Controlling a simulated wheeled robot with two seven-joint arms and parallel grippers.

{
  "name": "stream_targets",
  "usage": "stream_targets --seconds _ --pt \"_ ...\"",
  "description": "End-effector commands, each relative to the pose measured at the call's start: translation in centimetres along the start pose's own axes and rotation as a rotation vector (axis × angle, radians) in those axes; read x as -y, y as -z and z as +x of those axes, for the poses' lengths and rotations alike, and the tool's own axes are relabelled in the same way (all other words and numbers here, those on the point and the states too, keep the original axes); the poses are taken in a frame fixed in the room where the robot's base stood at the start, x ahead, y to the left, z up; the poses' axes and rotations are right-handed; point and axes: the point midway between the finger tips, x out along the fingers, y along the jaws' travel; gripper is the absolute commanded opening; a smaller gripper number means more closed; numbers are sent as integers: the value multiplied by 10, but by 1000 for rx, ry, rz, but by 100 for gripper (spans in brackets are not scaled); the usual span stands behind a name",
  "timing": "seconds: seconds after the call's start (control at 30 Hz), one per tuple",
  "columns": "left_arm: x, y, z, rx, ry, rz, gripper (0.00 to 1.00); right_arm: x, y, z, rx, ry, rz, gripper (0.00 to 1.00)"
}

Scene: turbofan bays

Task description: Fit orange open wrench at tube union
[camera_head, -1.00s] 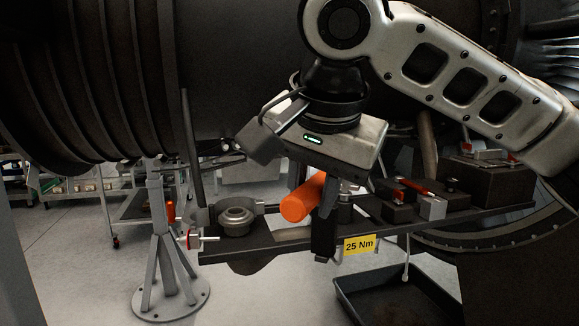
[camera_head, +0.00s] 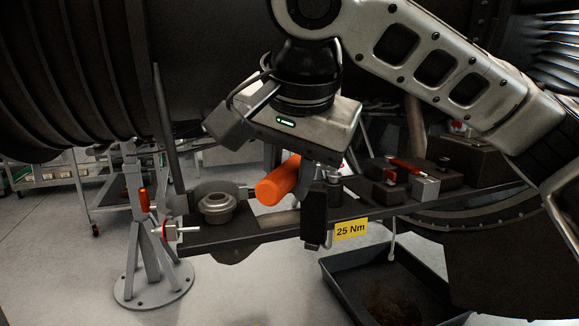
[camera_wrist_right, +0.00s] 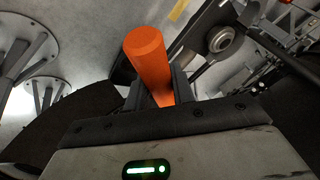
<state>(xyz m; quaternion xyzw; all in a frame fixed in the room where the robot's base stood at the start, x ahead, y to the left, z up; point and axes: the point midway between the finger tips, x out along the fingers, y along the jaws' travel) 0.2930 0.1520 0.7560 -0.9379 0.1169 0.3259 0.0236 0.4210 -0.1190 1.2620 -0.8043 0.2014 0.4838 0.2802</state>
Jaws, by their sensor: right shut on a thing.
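The orange wrench shows as a thick orange handle (camera_head: 278,182), held tilted above the dark bench shelf. Its open jaw end is hidden in the head view. My right gripper (camera_head: 308,188) is shut on this handle. In the right wrist view, the orange handle (camera_wrist_right: 147,58) sticks out from between the dark fingers of the right gripper (camera_wrist_right: 155,92). My left gripper is not in view.
The dark shelf (camera_head: 255,233) carries a yellow "25 Nm" label (camera_head: 351,229) and, at right, dark blocks with red-handled items (camera_head: 407,166). A black tray (camera_head: 345,290) is on the floor below. A grey stand (camera_head: 150,270) is at left. The large dark engine casing (camera_head: 210,70) fills the background.

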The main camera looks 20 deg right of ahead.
Motion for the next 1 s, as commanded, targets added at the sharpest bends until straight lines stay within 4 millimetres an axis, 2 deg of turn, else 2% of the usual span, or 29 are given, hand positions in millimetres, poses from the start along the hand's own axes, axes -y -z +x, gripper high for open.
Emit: stream_targets --seconds 0.17,0.4,1.0 --pt "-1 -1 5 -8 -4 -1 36 -4 -5 13 -1 2 1 0" --pt "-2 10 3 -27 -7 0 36 -3 -4 10 -2 2 1 0" --pt "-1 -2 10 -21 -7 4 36 -7 -10 25 -2 1 1 0"
